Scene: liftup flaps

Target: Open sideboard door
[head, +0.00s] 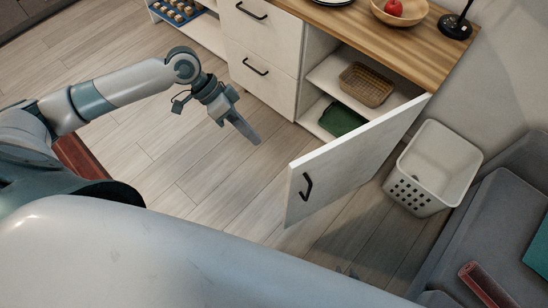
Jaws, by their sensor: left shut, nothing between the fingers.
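The sideboard (400,46) has a wooden top and white fronts. Its door (352,162) stands swung wide out from the cabinet, with a black handle (307,187) near its free edge. The open compartment shows a wicker basket (366,84) on a shelf and a green item (341,120) below. My left gripper (253,138) is shut and empty, over the floor to the left of the door and apart from it. My right gripper is not in view.
Two closed drawers (262,52) are left of the compartment. A white perforated bin (436,165) stands right of the door, near a grey sofa (500,225). A bowl (402,12) with a red fruit and a black lamp base (455,26) are on top. The floor left of the door is clear.

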